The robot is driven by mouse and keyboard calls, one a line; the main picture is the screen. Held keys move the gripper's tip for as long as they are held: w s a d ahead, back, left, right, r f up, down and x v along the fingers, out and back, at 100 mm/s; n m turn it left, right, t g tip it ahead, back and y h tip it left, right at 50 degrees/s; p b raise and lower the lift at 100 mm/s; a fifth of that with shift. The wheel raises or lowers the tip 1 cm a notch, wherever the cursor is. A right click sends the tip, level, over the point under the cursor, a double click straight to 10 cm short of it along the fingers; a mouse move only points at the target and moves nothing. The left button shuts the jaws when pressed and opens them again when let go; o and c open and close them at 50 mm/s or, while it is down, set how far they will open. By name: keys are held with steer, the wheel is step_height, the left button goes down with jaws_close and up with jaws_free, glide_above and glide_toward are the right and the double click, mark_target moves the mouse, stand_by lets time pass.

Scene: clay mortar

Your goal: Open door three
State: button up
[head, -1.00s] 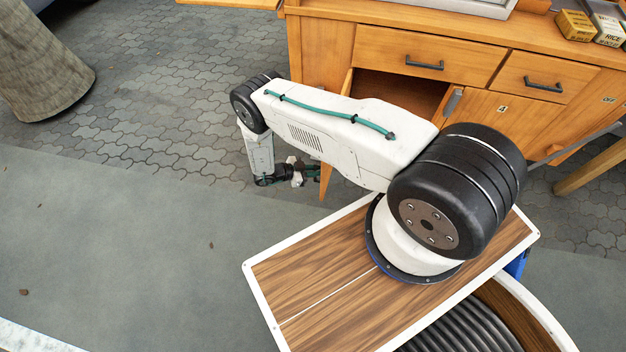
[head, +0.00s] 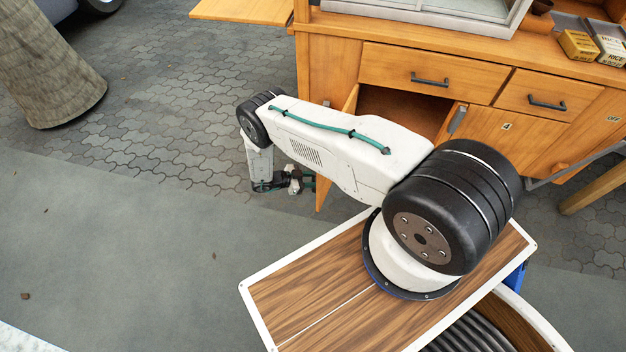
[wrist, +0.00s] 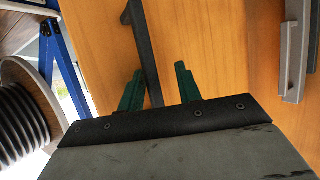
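The wooden cabinet (head: 335,65) stands at the upper right of the head view. A door at its lower left stands swung out, seen nearly edge-on (head: 323,190), with a dark opening (head: 400,108) behind it. No number shows on this door. My gripper (head: 297,182) is low beside its outer face, partly hidden by my arm. In the wrist view the door face (wrist: 215,40) fills the middle. Its dark bar handle (wrist: 142,45) passes between my two green fingers (wrist: 160,88). The fingers are apart, with a gap on the right of the handle.
A closed door marked 4 (head: 506,127) is right of the opening, below drawers (head: 430,78). A wooden leaf (head: 240,10) juts out at the cabinet's upper left. A tree trunk (head: 45,65) stands at the left. The paving (head: 150,230) left of my arm is clear.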

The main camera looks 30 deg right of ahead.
steer(key=shift+a, duration=0.15)
steer(key=v, duration=0.7)
steer(key=shift+a, duration=0.35)
steer(key=shift+w, duration=0.15)
